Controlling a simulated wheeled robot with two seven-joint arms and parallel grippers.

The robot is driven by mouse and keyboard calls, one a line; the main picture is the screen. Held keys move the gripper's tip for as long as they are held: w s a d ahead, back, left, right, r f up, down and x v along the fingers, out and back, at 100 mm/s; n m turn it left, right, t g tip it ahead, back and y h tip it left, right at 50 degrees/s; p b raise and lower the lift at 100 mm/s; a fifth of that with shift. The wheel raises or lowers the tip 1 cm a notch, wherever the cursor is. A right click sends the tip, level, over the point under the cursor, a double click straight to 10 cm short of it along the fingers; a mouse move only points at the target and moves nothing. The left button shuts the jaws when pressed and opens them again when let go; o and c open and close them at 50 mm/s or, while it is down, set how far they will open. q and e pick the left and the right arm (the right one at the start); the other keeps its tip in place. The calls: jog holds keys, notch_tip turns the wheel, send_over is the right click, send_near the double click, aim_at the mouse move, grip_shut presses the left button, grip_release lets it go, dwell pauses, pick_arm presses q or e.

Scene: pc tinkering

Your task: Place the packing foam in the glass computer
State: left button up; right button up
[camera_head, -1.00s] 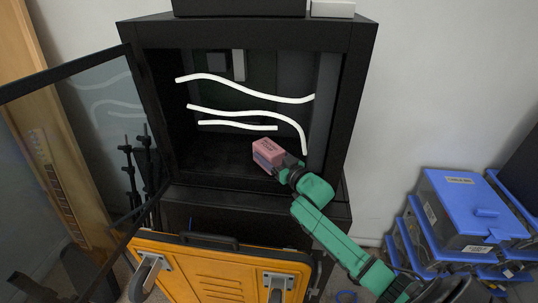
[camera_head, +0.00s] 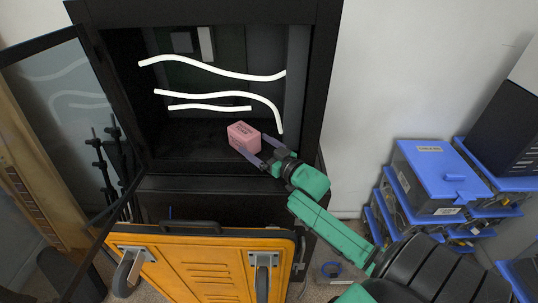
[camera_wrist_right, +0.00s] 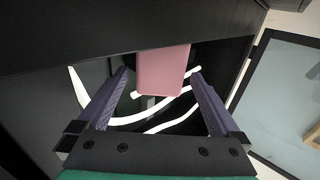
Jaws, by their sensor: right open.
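The packing foam (camera_head: 243,138) is a pink block with dark print. It sits inside the glass computer, a large black case (camera_head: 318,110), near the front right of its floor (camera_head: 190,140). My right gripper (camera_head: 257,146) is open, its two purple fingers at the block's near right side. In the right wrist view the foam (camera_wrist_right: 163,72) shows just ahead, between the spread fingers, with gaps on both sides. The case's glass door (camera_head: 60,100) stands open to the left. My left gripper is not in view.
Curved white tubes (camera_head: 215,70) run across the case's interior. An orange tool cart (camera_head: 205,265) stands in front below the case. Blue-lidded boxes (camera_head: 440,170) are stacked at the right. Bare wall lies between the case and the boxes.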

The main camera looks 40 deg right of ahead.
jog(key=s, duration=0.5)
jog(key=shift+s+d+b, duration=0.35)
jog(key=shift+s+d, duration=0.05)
